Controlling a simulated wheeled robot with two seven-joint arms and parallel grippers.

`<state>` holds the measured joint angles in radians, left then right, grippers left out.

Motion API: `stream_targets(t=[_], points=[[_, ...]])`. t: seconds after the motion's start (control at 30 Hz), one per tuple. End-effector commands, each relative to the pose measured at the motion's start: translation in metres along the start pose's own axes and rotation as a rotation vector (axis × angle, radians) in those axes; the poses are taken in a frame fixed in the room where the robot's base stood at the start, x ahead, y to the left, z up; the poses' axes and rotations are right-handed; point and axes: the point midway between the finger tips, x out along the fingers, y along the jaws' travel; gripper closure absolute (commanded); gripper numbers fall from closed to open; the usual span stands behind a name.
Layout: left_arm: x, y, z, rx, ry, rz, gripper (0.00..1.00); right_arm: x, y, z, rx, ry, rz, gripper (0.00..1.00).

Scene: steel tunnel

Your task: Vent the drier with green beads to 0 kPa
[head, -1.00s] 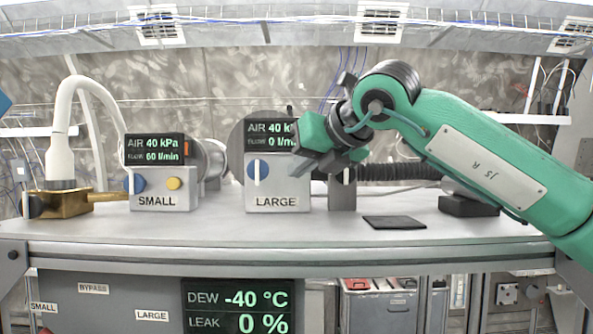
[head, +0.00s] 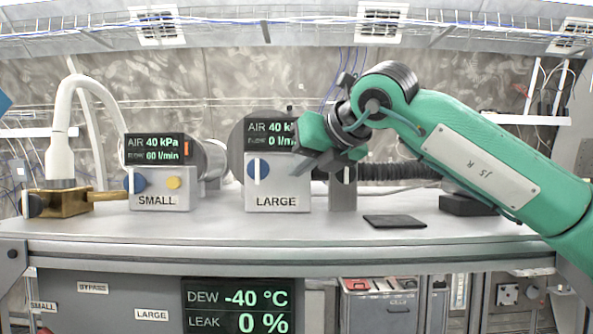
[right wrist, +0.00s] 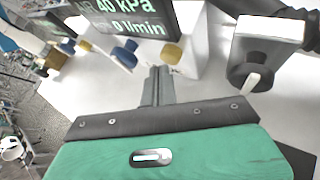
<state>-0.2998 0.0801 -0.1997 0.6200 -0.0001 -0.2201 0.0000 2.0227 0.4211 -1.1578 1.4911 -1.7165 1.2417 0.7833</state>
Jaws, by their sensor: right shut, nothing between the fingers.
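The LARGE drier box (head: 276,190) stands on the bench with a blue knob (head: 257,171); its display (head: 268,134) reads AIR 40 kPa, partly covered by my right gripper (head: 298,168). The right wrist view shows its flow as 0 l/min and its yellow knob (right wrist: 172,53), hidden in the head view. My right gripper is shut and empty, its fingertips (right wrist: 159,72) just in front of that yellow knob; contact is unclear. The SMALL drier box (head: 160,200) has a yellow knob (head: 174,183) and reads 40 kPa, 60 l/min. No green beads are discernible. My left gripper is out of view.
A brass block (head: 62,203) with a white hose is at far left. A dark pad (head: 394,221) lies on clear bench. A lower panel display (head: 238,308) reads DEW -40 °C, LEAK 0 %.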

Motion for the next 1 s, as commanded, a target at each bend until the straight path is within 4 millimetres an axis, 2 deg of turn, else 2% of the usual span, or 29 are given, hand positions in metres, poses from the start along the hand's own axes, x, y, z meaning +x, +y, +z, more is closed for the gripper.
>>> stream_targets(t=[1.0], points=[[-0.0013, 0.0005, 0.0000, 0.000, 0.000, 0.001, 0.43, 0.0070, -0.0055, 0.0055, 0.001, -0.001, 0.000, 1.00]])
